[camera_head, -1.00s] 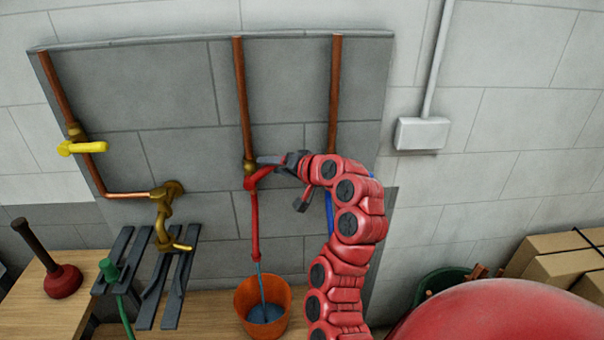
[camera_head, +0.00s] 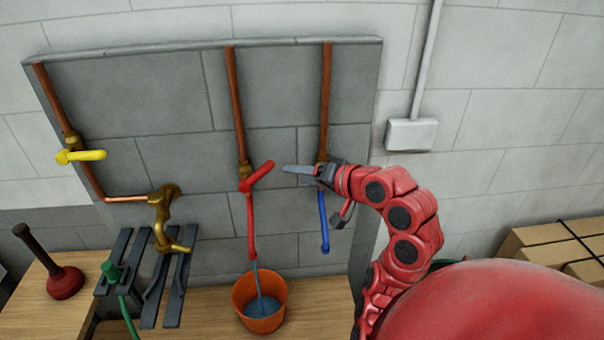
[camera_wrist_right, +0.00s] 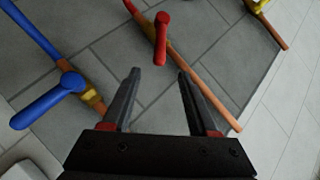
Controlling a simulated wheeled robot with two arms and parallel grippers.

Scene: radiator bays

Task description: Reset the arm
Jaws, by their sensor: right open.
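My right arm, red with dark joints, comes in from the lower right in the head view. Its gripper (camera_head: 318,178) is open and empty, in front of the wall panel just right of the red valve handle (camera_head: 258,176). In the right wrist view the two dark fingers (camera_wrist_right: 157,82) stand apart with nothing between them. The red handle (camera_wrist_right: 161,38) shows beyond them, apart from the fingertips. The blue handle (camera_wrist_right: 48,101) is at the left there. My left gripper is not in view.
A blue pipe end (camera_head: 324,222) hangs below the gripper. Water runs from the red spout (camera_head: 251,228) into an orange bucket (camera_head: 243,306). A yellow valve handle (camera_head: 82,156), brass tap (camera_head: 163,222), plunger (camera_head: 62,282) and slatted rack (camera_head: 150,290) are left. Boxes (camera_head: 545,240) stand right.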

